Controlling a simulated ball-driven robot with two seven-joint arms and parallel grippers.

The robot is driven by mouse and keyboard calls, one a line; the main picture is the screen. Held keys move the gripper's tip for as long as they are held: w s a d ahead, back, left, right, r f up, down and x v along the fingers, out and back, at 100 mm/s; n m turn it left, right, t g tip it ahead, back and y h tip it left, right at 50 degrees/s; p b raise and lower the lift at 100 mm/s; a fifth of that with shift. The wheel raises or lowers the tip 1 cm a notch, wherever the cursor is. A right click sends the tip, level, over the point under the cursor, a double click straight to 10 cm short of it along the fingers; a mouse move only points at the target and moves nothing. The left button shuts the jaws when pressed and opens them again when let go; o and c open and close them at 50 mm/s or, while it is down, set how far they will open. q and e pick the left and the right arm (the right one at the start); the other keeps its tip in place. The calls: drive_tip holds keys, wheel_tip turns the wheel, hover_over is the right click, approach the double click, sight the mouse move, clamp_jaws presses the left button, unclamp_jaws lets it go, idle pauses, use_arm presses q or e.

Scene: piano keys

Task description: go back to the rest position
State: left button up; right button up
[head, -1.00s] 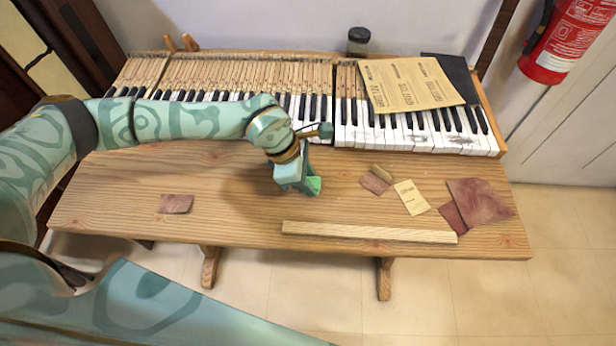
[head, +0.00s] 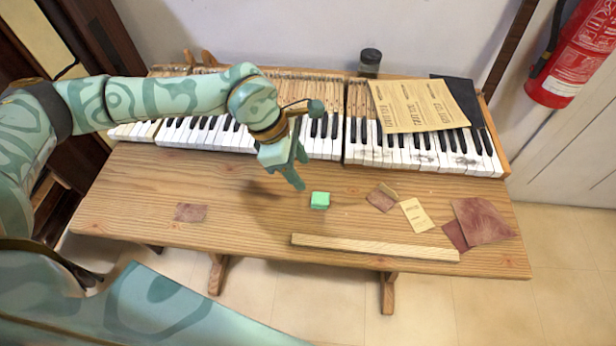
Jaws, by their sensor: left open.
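My left gripper (head: 296,176) is open and empty, in the air above the wooden bench (head: 135,185), in front of the piano keys. A small green block (head: 320,200) lies on the bench top, to the right of the gripper and apart from it. My left arm reaches in from the left across the keyboard and hides part of it. My right gripper is not in the frame.
Piano keys (head: 400,158) run along the bench's back, with a printed sheet (head: 415,105) and a dark jar (head: 369,62) behind. A wooden strip (head: 375,247) lies near the front edge. Sandpaper pieces (head: 484,220) lie right; another scrap (head: 190,212) lies left.

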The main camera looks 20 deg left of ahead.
use_arm(q)
drive_tip(key=shift+a+r, duration=0.25)
drive_tip(key=shift+r, duration=0.4)
